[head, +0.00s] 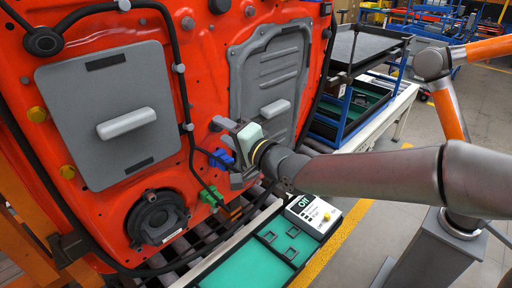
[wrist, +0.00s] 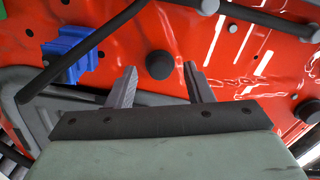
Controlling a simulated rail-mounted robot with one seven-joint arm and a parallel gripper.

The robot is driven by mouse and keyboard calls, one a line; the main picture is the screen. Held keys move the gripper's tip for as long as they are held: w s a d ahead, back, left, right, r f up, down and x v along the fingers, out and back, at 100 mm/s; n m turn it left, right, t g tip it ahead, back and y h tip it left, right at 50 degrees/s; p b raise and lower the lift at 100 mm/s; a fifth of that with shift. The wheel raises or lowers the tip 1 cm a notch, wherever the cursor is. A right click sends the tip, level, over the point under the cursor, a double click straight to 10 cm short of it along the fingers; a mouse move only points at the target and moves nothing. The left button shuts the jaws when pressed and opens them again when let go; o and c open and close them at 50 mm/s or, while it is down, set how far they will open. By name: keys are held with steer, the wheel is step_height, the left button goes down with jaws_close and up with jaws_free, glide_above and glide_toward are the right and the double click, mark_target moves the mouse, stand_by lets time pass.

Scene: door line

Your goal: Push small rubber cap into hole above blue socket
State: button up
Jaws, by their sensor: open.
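The blue socket (head: 222,158) sits on the red door, just left of my gripper (head: 232,152) in the head view. In the wrist view the blue socket (wrist: 72,55) is at the upper left, left of my fingers. My gripper (wrist: 158,84) is open, its two grey fingers apart and pointing at the door. A round black rubber cap (wrist: 160,65) shows against the red panel, between and just beyond the fingertips. The fingers do not appear to touch it. How deep it sits is not clear. In the head view I cannot make out the cap behind my gripper.
The red door (head: 205,92) carries black cable, grey panels and a green connector (head: 209,195). A green tray (head: 245,268) and a box reading "Off" (head: 312,213) lie below my arm.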

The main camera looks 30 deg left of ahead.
steer(key=b+v, duration=0.2)
steer(key=v, duration=3.1)
